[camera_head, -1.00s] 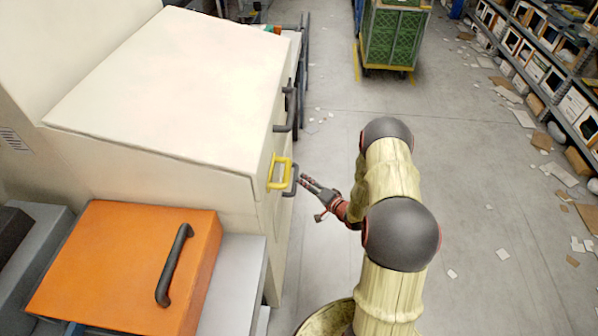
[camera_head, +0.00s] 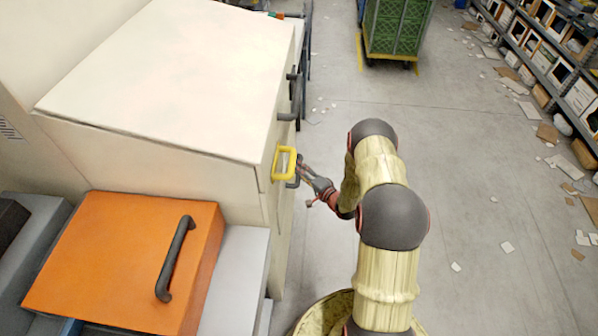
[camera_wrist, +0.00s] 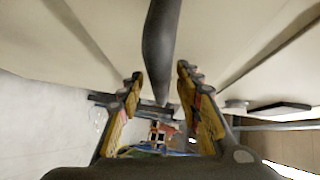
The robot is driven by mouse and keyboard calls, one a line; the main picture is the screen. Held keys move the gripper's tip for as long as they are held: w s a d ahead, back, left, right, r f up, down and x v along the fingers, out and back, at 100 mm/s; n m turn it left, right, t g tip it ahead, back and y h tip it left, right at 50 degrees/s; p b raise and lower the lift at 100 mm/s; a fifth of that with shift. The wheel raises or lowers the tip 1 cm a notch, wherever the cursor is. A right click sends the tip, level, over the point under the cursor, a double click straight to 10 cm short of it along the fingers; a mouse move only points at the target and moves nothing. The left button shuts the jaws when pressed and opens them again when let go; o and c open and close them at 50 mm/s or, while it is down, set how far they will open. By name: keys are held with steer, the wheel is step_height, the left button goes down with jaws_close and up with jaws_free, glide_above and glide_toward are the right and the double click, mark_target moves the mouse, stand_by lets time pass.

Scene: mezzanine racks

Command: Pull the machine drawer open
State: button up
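The cream machine (camera_head: 160,75) fills the left of the head view, with handles on its right-hand front. In the wrist view a dark handle bar (camera_wrist: 160,45) runs down between the two yellow-and-black fingers of my gripper (camera_wrist: 160,72). The fingers are apart, with a gap on each side of the bar. The drawer front looks flush with the machine.
Another dark handle (camera_head: 295,95) is farther along the machine front. An orange box (camera_head: 125,260) with a dark handle stands at the near left. A green crate cart (camera_head: 397,35) is at the back. Shelving (camera_head: 555,50) lines the right. The floor between is mostly clear, with scattered paper.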

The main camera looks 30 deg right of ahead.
steer(key=c, duration=0.3)
jaws_close()
stand_by(0.7)
